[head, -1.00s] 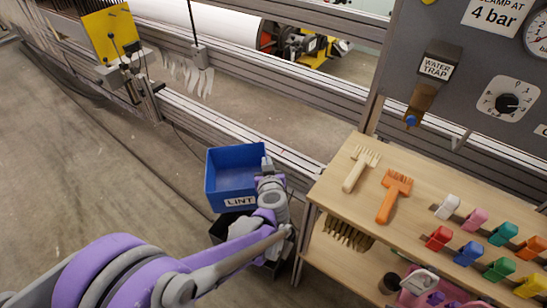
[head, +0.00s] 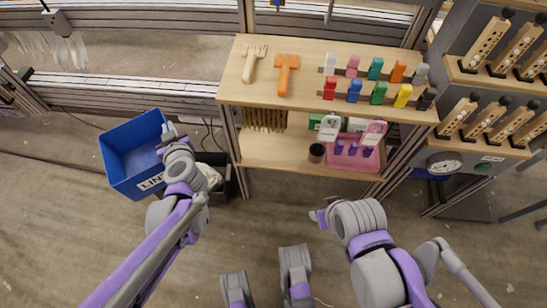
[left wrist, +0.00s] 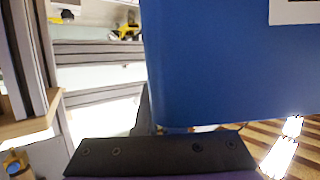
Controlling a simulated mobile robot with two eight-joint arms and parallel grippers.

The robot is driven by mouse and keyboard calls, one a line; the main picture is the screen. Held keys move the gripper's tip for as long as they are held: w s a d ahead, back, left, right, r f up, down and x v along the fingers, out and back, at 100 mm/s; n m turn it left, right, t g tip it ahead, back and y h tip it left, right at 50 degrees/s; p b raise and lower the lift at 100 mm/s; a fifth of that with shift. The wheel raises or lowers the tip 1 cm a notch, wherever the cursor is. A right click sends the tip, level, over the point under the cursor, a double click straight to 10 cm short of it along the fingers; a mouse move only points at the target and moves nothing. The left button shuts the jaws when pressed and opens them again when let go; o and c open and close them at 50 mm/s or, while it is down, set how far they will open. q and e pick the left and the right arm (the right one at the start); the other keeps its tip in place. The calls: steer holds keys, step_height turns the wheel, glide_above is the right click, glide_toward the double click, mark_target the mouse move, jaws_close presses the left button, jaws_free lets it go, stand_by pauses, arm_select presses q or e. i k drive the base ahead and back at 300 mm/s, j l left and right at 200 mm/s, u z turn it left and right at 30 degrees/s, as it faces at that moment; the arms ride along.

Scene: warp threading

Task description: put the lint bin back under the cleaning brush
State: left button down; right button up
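The blue lint bin (head: 118,180), with a white LINT label (head: 151,182), is left of the wooden shelf unit, open side up. My left gripper (head: 172,143) is at its right side and appears shut on its wall; the fingertips are mostly hidden. In the left wrist view the bin's blue wall (left wrist: 215,70) fills the upper right, close against the gripper. My right gripper (head: 320,215) is in front of the shelf, away from the bin, and its opening is unclear. I cannot identify the cleaning brush for certain; frayed white strips (head: 45,48) hang at the far left.
A black crate (head: 222,188) with pale material stands on the floor right of the bin, partly behind my left arm. The floor at the left is clear.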

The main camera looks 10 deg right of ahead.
mark_target(269, 150)
steer(key=k+l+z, duration=0.1)
steer(key=k+z, duration=0.15)
steer(key=k, duration=0.55)
steer(key=z, duration=1.35)
steer(key=k+j+z, duration=0.1)
steer(key=j, duration=0.25)
steer(key=k+j+z, duration=0.1)
steer(key=k+j, duration=0.2)
steer(key=i+j, duration=0.1)
steer(key=j, duration=0.2)
steer(key=i+j, duration=0.15)
steer(key=j, duration=0.2)
steer(key=i+j, duration=0.1)
steer(key=j, duration=0.2)
steer(key=i+j, duration=0.3)
